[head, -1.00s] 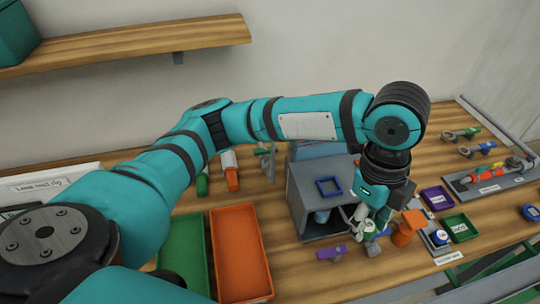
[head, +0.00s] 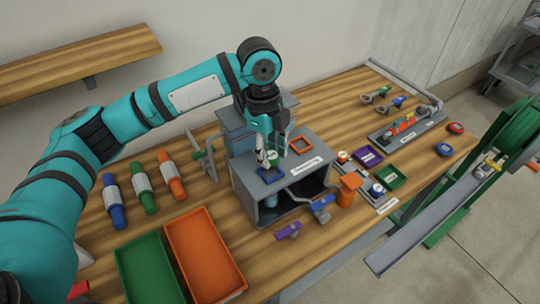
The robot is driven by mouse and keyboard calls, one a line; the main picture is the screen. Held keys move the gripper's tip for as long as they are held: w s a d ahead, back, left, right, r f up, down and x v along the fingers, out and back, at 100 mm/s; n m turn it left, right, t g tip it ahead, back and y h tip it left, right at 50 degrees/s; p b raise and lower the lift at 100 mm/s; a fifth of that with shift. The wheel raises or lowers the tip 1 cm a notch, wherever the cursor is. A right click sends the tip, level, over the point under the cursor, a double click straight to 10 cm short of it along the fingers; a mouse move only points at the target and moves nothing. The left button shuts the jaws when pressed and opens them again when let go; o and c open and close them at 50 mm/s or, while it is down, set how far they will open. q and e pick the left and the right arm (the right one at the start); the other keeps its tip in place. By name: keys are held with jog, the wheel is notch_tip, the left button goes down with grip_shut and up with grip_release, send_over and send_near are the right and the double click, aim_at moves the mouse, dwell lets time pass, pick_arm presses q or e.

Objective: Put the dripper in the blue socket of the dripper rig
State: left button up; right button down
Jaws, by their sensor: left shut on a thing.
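My left gripper (head: 268,150) is shut on a small white-and-green dripper (head: 272,157), mostly hidden by the fingers. It is over the top of a grey open-fronted box, the dripper rig (head: 303,168), which bears a white label. The blue socket (head: 271,175), a square blue frame, is on the rig's top, just in front of and below the gripper. The picture does not show clearly how much gap is between dripper and socket. An orange square socket (head: 301,145) is on the same top, to the right. My right gripper is not in view.
Larger green (head: 147,268) and orange (head: 205,255) trays lie left.

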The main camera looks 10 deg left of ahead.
aim_at(269, 153)
pick_arm(q)
jog(key=shift+w+a+f, duration=0.1)
jog(key=shift+w, duration=0.1)
notch_tip(269, 153, down, 3)
jog(key=shift+f+p, duration=0.15)
jog(key=shift+p, duration=0.55)
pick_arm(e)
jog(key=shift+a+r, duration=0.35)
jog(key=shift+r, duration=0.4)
pick_arm(q)
jog(key=shift+f, duration=0.1)
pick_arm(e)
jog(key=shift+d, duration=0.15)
pick_arm(q)
jog(key=o, duration=0.8)
jog(key=shift+f, duration=0.1)
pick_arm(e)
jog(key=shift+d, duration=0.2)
pick_arm(q)
jog(key=shift+r, duration=0.55)
notch_tip(269, 153, up, 11)
jog(key=a+b, duration=0.1)
jog(key=b, duration=0.2)
jog(key=shift+w+a, duration=0.15)
jog(key=shift+w, duration=0.1)
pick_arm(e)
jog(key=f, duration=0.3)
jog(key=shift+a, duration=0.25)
